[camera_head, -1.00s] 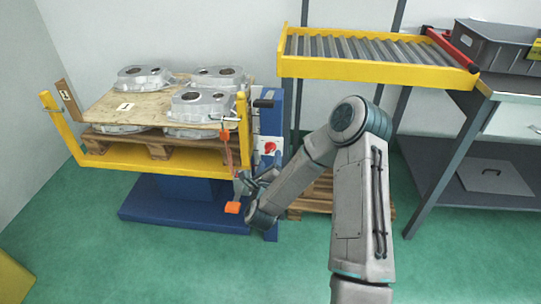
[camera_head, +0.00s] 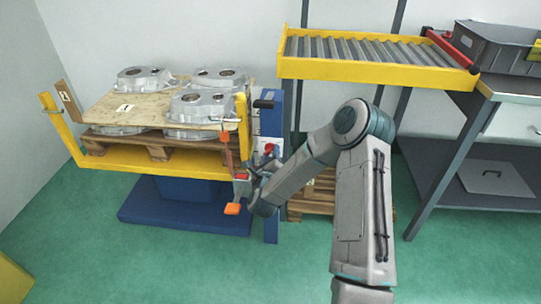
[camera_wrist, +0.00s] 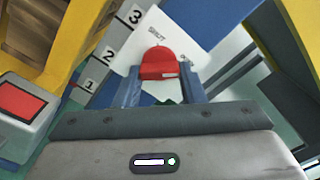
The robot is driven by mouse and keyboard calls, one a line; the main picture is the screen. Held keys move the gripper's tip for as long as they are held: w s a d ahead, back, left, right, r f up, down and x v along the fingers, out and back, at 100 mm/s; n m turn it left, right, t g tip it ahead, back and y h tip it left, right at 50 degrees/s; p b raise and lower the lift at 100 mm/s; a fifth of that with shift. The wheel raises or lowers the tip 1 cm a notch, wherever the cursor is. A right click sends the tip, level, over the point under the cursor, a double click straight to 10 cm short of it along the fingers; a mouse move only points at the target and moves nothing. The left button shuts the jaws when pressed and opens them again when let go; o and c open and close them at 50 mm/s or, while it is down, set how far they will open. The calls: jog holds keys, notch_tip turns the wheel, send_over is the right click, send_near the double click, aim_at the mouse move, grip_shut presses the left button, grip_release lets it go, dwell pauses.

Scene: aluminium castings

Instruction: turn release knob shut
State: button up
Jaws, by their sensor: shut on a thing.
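The red release knob (camera_wrist: 160,62) sits on a white plate (camera_wrist: 185,35) marked "SHUT", seen in the wrist view. Its body lies between the two fingers of my gripper (camera_wrist: 163,82), which are shut on it. In the head view the knob (camera_head: 269,148) shows as a small red spot on the blue column, with my gripper (camera_head: 263,165) right at it. The knob's lower part is hidden between the fingers.
A grey box with a red face (camera_wrist: 22,102) is close at left in the wrist view. The yellow lift frame (camera_head: 190,160) carries a pallet, a board and several castings (camera_head: 202,105). A roller conveyor (camera_head: 360,55) stands at the back. Open green floor lies in front.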

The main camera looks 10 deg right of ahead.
jog(key=n+b, duration=0.2)
jog(key=n, duration=0.2)
jog(key=shift+n+b, duration=0.3)
jog(key=shift+b, duration=0.1)
jog(key=n+b, duration=0.3)
jog(key=n, duration=0.1)
jog(key=shift+n, duration=0.3)
jog(key=shift+r+n+b, duration=0.15)
jog(key=shift+n+b, duration=1.1)
jog(key=shift+n, duration=0.95)
jog(key=shift+r+n+b, duration=0.15)
jog(key=shift+n+b, duration=1.1)
jog(key=shift+n, duration=0.95)
jog(key=o, duration=1)
jog(key=shift+s+r, duration=0.1)
